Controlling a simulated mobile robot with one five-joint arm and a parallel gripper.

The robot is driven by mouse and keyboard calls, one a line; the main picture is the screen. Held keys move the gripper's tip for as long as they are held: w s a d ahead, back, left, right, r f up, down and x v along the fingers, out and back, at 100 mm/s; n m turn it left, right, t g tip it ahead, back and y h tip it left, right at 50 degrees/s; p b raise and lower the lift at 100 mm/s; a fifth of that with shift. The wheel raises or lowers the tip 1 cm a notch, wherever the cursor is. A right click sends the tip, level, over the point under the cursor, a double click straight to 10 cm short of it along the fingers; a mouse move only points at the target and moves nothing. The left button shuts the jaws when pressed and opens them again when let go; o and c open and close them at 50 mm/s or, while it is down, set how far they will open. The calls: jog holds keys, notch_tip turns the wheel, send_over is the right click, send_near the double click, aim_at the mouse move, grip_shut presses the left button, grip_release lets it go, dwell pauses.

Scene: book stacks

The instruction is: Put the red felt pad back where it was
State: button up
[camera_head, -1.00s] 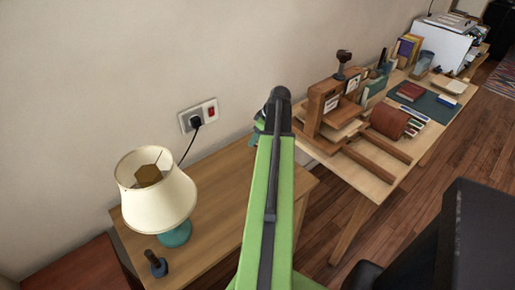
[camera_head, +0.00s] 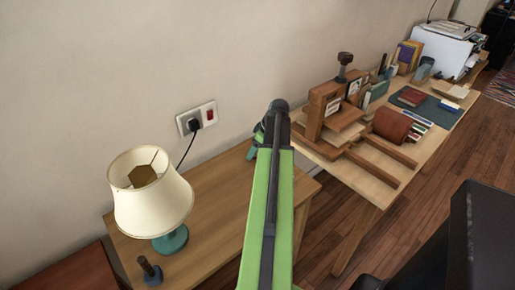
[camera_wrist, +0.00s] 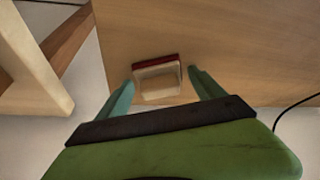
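In the wrist view a small pale, beige block-like thing with a dark red strip (camera_wrist: 155,61) along its far edge lies on or against the wooden table surface. I cannot tell whether the red strip is the red felt pad or a cover. My gripper (camera_wrist: 163,88) has its two teal fingers spread, one on each side of this thing, with gaps visible. In the head view my gripper (camera_head: 254,147) is mostly hidden behind my green arm, over the far right part of the side table (camera_head: 218,200). The small thing is hidden there.
A cream lamp (camera_head: 150,195) with a teal base and a dark blue-handled object (camera_head: 149,270) stand on the side table. A longer workbench (camera_head: 370,184) at right holds a wooden press (camera_head: 322,108), a brown roll (camera_head: 391,125) and a dark red book (camera_head: 411,97) on a green mat.

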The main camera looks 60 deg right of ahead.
jog(key=shift+r, duration=0.1)
jog(key=shift+r+p, duration=0.2)
jog(key=shift+p, duration=0.1)
jog(key=p+v, duration=1)
jog(key=v, duration=0.1)
jog(key=shift+s+r+p, duration=0.2)
jog(key=shift+r+p, duration=0.15)
jog(key=shift+p, duration=0.05)
